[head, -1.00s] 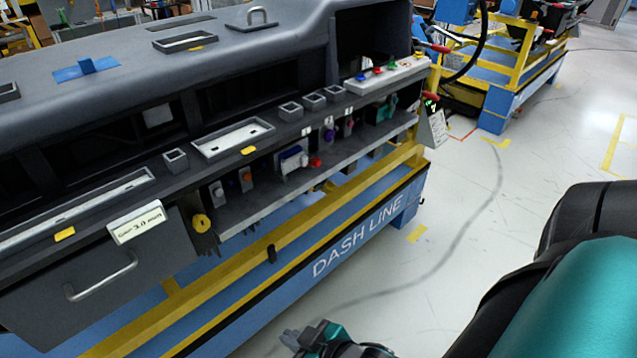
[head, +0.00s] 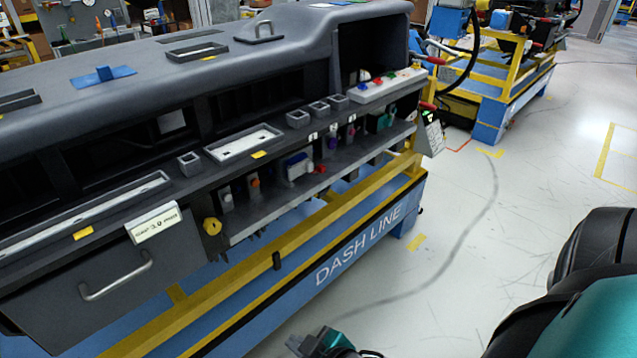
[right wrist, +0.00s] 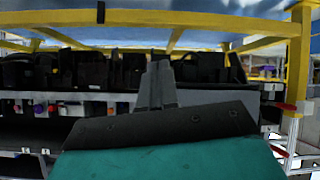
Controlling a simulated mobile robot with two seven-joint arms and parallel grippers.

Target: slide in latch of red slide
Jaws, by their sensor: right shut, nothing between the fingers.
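A small red part (head: 319,168) sits on the lower shelf of the dashboard, beside a blue and white connector block (head: 297,166). I cannot tell whether it is the red slide or how its latch stands. In the right wrist view a small red part (right wrist: 52,108) shows in the row of connectors, too small to read. My right gripper (head: 296,343) is at the bottom edge of the head view, well in front of and below the shelf. Its fingers (right wrist: 160,75) are shut and empty in the right wrist view. My left gripper is not in view.
The dashboard stands on a blue and yellow frame (head: 370,240). A drawer with a metal handle (head: 115,277) is at the left. A panel with coloured buttons (head: 388,84) is at the upper right. The floor (head: 480,230) in front is open.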

